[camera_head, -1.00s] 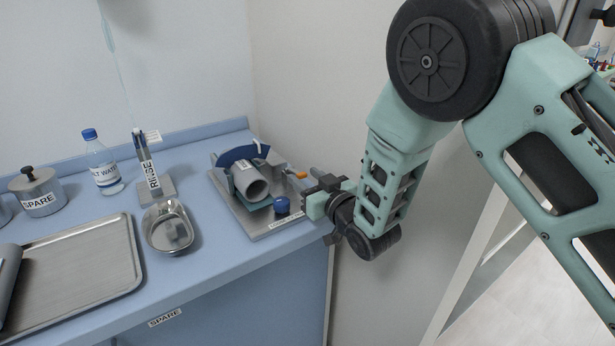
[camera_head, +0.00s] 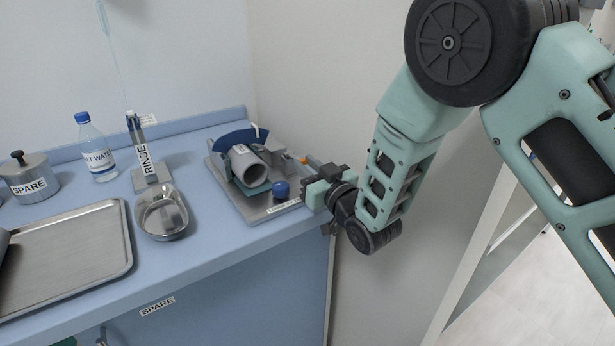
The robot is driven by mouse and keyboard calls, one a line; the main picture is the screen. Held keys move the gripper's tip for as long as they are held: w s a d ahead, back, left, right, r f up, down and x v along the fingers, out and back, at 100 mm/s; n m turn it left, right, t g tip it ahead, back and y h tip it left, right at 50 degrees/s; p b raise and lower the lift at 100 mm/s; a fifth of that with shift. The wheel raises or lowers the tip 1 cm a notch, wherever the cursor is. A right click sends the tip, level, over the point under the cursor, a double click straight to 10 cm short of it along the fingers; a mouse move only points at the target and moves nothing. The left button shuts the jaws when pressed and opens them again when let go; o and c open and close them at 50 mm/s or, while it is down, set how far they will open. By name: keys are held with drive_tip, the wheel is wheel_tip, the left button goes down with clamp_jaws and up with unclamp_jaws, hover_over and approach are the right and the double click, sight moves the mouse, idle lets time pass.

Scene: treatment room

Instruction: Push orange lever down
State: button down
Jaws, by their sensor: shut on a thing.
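The small orange lever (camera_head: 313,161) sticks out at the right side of a grey metal device (camera_head: 270,213) on the blue counter. The device carries a grey cylinder (camera_head: 247,164), a dark blue arc (camera_head: 236,138) and a blue round knob (camera_head: 280,189). My gripper (camera_head: 311,184) is at the device's right edge, close against the lever. It is shut on the lever, whose outer end is partly hidden behind the gripper.
Left of the device stand a rinse holder (camera_head: 146,165), a metal bowl (camera_head: 162,214), a bottle (camera_head: 95,152) and a lidded spare jar (camera_head: 30,178). A metal tray (camera_head: 85,250) lies in front. The wall is close behind my gripper.

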drive_tip(key=shift+f+b, duration=0.35)
drive_tip(key=shift+b, duration=0.45)
drive_tip(key=c, duration=1.2)
unclamp_jaws()
drive_tip(key=shift+c, duration=0.2)
drive_tip(key=v, duration=1.7)
drive_tip(key=shift+s+f+p, duration=0.15)
drive_tip(key=shift+f+p, duration=0.2)
drive_tip(key=shift+f, duration=0.05)
drive_tip(key=shift+d, duration=0.1)
